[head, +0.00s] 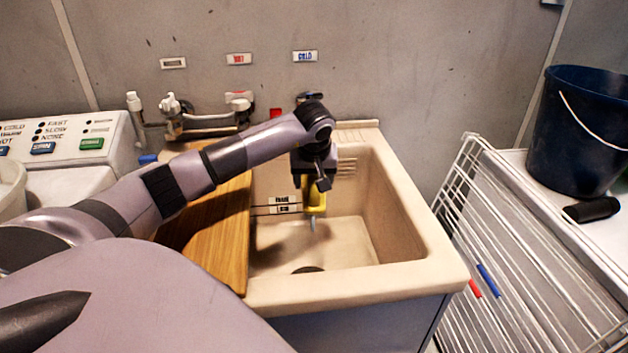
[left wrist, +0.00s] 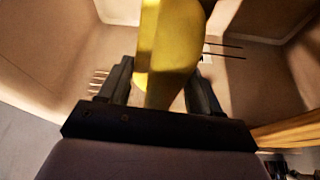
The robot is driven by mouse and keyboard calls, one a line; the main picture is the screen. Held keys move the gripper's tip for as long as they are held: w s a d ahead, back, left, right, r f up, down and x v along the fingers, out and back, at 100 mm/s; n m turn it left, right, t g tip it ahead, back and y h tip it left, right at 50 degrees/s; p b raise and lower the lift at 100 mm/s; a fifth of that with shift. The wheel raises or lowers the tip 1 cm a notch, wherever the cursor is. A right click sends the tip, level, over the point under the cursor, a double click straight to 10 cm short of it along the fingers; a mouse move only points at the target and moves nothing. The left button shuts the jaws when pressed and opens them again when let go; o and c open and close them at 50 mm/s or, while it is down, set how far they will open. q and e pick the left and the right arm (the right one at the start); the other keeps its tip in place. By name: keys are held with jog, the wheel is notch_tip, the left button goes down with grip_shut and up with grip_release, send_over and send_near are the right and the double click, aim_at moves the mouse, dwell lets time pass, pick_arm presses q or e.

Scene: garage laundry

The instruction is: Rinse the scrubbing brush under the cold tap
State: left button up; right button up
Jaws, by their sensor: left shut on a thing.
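My left gripper (head: 319,178) hangs over the sink basin, pointing down. It is shut on a yellow thing, the scrubbing brush (head: 316,205). In the left wrist view the yellow brush (left wrist: 172,50) stands between the two dark fingers, its far end cut off by the frame's top edge. A small bluish bit shows just below the brush; I cannot tell if it is water or bristles. The cold tap (head: 309,97) is on the back wall under the blue COLD label (head: 305,57), mostly hidden by my left wrist. My right gripper is not in view.
The beige sink (head: 405,225) has a dark drain (head: 308,269). A wooden board (head: 215,235) covers its left side. Other tap fittings (head: 195,122) are at back left. A white wire rack (head: 500,230) and dark blue bucket (head: 590,130) are on the right.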

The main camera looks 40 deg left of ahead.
aim_at(322, 206)
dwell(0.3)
pick_arm(q)
jog(key=shift+s+d+r+p, duration=0.1)
jog(key=shift+s+d+p, duration=0.5)
jog(key=shift+d, duration=0.55)
jog(key=shift+s+d+p, duration=0.35)
jog(key=shift+s+d, duration=0.45)
jog(key=shift+d, duration=0.3)
jog(key=shift+s+d+p, duration=0.15)
jog(key=shift+s+d, duration=0.2)
jog(key=shift+d, duration=0.25)
jog(key=shift+s+d+p, duration=0.15)
jog(key=shift+s+d, duration=0.2)
jog(key=shift+d, duration=0.2)
jog(key=s+d+r+p, duration=0.2)
jog(key=d+r+p, duration=0.1)
jog(key=d+r, duration=0.1)
jog(key=shift+s+p, duration=0.35)
jog(key=shift+p, duration=0.05)
jog(key=shift+d, duration=0.1)
